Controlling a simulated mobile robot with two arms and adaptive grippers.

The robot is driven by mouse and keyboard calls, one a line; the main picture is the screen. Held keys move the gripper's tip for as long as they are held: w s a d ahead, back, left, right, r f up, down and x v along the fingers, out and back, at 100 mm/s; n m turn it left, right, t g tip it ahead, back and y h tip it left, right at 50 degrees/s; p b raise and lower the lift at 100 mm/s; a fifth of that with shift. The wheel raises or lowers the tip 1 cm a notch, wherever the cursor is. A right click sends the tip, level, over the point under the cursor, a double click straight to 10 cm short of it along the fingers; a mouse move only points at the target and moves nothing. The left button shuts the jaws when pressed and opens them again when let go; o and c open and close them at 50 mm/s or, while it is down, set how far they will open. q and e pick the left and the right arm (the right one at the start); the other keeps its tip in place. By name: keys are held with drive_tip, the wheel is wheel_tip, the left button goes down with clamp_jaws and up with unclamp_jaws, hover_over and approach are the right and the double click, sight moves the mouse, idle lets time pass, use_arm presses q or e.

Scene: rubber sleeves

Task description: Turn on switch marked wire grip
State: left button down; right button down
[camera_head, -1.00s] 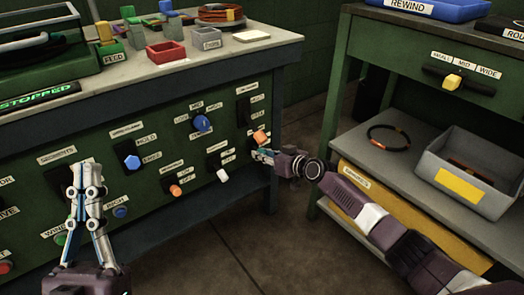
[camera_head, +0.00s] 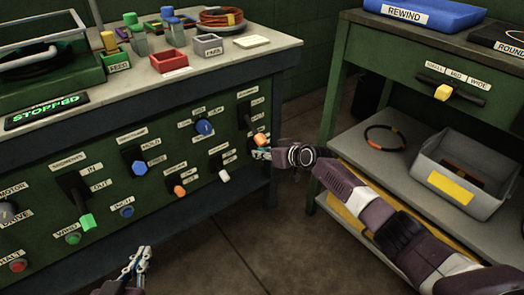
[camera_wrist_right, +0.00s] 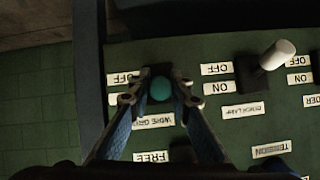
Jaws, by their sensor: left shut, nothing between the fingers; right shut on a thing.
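The wire grip switch has a teal tip (camera_wrist_right: 160,88). In the right wrist view its wire grip label (camera_wrist_right: 153,122) reads upside down, with OFF (camera_wrist_right: 123,78) and ON labels beside it. My right gripper (camera_wrist_right: 161,93) is shut on the teal tip; in the head view it (camera_head: 262,153) is at the right end of the panel, just below an orange lever tip (camera_head: 262,139). The fingers hide the switch there, and I cannot tell which way it is set. My left gripper (camera_head: 139,258) is shut and empty, low in front of the panel.
A white-tipped switch (camera_head: 222,175) stands left of my right gripper. An orange-tipped switch (camera_head: 179,190), blue knobs (camera_head: 139,168) and a green-tipped lever (camera_head: 87,221) are further left. A shelf unit (camera_head: 395,165) with a grey bin (camera_head: 470,170) stands right, across open floor.

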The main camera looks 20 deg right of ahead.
drive_tip(key=shift+w+r+g+p, duration=0.1)
drive_tip(key=shift+r+g+p, duration=0.25)
drive_tip(key=shift+p, duration=0.35)
drive_tip(key=shift+g+h+p, duration=0.4)
drive_tip(key=shift+g+p, duration=0.05)
drive_tip(key=shift+p, duration=0.3)
use_arm(q)
drive_tip(key=s+a+f+g+y, duration=0.1)
drive_tip(key=s+f+g, duration=0.3)
drive_tip(key=s, duration=0.4)
drive_tip(key=s+a+f+g+y, duration=0.1)
drive_tip(key=s+a+f+g, duration=0.3)
drive_tip(key=s, duration=0.4)
drive_tip(key=shift+a+f+g+y, duration=0.3)
drive_tip(key=shift+f+g, duration=0.3)
drive_tip(key=shift+f, duration=0.55)
use_arm(e)
drive_tip(key=shift+r, duration=0.1)
use_arm(q)
drive_tip(key=shift+s, duration=0.1)
use_arm(e)
drive_tip(key=c, duration=1.8)
unclamp_jaws()
drive_tip(key=shift+o, duration=0.2)
drive_tip(key=v, duration=1.2)
drive_tip(key=shift+w, duration=0.1)
